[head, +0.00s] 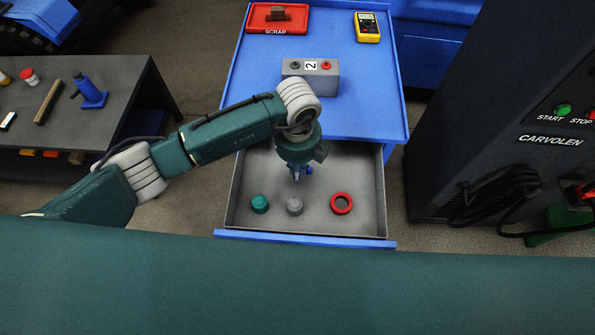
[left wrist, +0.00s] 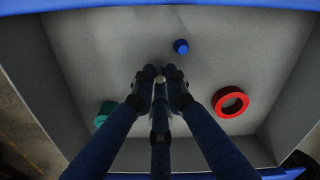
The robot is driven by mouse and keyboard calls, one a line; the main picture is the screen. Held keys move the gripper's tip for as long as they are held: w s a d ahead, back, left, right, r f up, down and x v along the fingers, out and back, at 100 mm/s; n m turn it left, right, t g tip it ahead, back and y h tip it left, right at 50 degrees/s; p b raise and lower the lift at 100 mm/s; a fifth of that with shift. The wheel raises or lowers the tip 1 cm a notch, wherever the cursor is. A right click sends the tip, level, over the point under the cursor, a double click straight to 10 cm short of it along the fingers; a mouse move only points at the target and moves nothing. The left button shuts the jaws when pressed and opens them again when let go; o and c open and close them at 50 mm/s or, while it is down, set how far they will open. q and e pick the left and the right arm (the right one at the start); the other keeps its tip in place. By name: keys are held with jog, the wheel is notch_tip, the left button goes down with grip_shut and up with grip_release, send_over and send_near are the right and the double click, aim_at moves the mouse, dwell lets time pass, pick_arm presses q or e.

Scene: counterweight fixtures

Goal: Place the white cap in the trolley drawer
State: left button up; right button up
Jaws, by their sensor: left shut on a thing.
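My left gripper (head: 297,178) reaches down into the open trolley drawer (head: 375,215), above its floor. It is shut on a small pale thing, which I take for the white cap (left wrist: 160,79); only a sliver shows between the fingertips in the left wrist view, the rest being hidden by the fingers. The drawer is pulled out of the blue trolley (head: 345,115). My right gripper is not in view.
A grey box marked 2 (head: 325,80), a red scrap tray (head: 300,20) and a yellow meter (head: 367,27) sit on the trolley top.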

pick_arm(q)
notch_tip(320, 180, down, 2)
jog(key=shift+f, duration=0.1)
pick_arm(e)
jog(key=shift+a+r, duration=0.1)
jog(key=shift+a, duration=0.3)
pick_arm(q)
jog(key=shift+f, duration=0.1)
jog(key=shift+o, duration=1.7)
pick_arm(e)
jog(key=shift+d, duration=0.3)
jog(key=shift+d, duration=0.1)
